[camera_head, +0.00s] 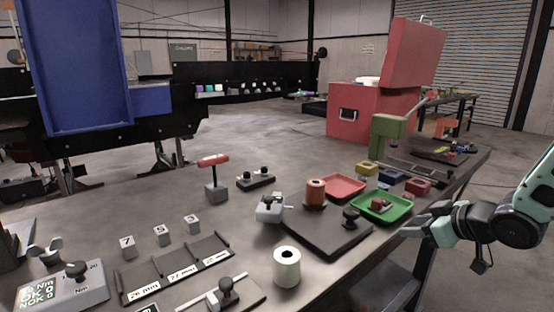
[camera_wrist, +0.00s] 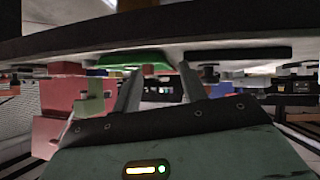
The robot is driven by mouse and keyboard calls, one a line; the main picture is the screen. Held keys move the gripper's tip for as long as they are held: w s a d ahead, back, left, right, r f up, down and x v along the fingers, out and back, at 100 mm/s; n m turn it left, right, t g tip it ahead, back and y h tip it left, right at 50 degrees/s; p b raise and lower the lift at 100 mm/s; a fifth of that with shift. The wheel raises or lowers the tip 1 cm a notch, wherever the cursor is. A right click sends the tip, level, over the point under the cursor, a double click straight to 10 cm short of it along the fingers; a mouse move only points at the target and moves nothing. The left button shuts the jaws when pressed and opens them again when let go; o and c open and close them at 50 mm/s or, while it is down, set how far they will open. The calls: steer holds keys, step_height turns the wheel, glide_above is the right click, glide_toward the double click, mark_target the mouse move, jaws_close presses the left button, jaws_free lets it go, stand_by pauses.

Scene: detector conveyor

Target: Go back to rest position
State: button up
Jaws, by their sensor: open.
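My gripper (camera_head: 424,226) is at the right of the head view, beside the right edge of the workbench (camera_head: 255,228) and close to the green tray (camera_head: 380,207). Its two fingers are apart with nothing between them. In the wrist view the fingers of my gripper (camera_wrist: 160,85) stand apart below a green shape (camera_wrist: 135,59), which looks like the tray. The arm reaches in from the right edge of the head view. No marker of a rest position shows.
The bench carries numbered blocks (camera_head: 161,236), a white roll (camera_head: 286,268), a dark plate (camera_head: 318,243) and a pink tray (camera_head: 344,187). A red cabinet (camera_head: 352,115) stands behind. A blue panel (camera_head: 80,65) is at upper left.

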steer(key=s+a+r+g+h+p, duration=0.25)
steer(key=s+a+g, duration=0.25)
steer(key=s+a, duration=0.85)
steer(key=s+a+r+g, duration=0.1)
steer(key=s+a+g, duration=0.1)
steer(key=s, duration=0.6)
steer(key=s+a+r+g+h, duration=0.1)
steer(key=s+a+g, duration=0.2)
steer(key=s, duration=0.6)
